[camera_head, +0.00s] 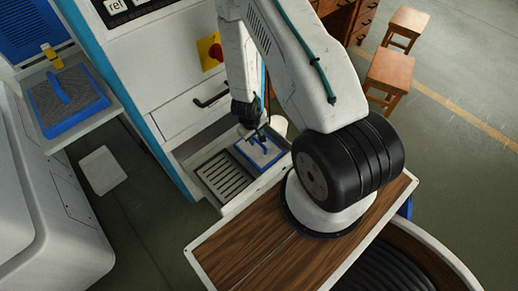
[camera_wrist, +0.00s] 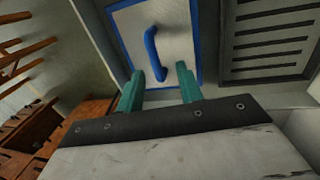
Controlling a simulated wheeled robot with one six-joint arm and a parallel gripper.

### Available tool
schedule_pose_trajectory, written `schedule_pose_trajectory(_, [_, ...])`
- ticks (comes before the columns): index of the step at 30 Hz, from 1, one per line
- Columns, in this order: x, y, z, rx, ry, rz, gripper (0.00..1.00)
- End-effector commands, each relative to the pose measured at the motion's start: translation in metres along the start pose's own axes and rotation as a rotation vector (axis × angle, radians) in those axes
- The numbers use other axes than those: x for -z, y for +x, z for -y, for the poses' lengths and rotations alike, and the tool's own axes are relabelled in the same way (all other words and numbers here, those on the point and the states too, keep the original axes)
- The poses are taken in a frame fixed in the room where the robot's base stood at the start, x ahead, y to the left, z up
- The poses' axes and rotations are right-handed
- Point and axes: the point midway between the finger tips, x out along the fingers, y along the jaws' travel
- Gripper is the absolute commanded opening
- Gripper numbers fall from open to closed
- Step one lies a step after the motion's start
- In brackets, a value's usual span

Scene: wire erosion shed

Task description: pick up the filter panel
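A light grey filter panel (camera_head: 270,157) with a blue frame and blue handle lies in the tray recess at the foot of the machine. In the wrist view the same panel (camera_wrist: 189,20) fills the upper middle, its curved handle (camera_wrist: 151,48) standing up. My gripper (camera_head: 259,136) is over this panel. In the wrist view my gripper's (camera_wrist: 161,72) two teal fingers are apart, with the handle's near end showing between them. They hold nothing; whether they touch the handle I cannot tell. A second, darker blue-framed panel (camera_head: 48,104) with a handle lies on a shelf at left.
A slotted grate (camera_head: 226,176) lies beside the near panel; it also shows in the wrist view (camera_wrist: 268,42). The machine's drawer front (camera_head: 190,108) rises behind. Wooden stools (camera_head: 391,70) stand at upper right. A wood-topped surface (camera_head: 235,248) is in front.

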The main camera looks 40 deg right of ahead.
Motion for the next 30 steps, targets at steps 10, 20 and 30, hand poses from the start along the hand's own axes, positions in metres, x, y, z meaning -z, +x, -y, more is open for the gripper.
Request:
schedule_pose_trajectory(10, [0.004, 0.033, -0.006, -0.02, -0.029, -0.01, 0.36])
schedule_pose_trajectory(20, [0.007, 0.075, -0.01, -0.02, -0.029, -0.011, 0.36])
schedule_pose_trajectory(30, [0.007, 0.076, -0.01, -0.02, -0.029, -0.011, 0.14])
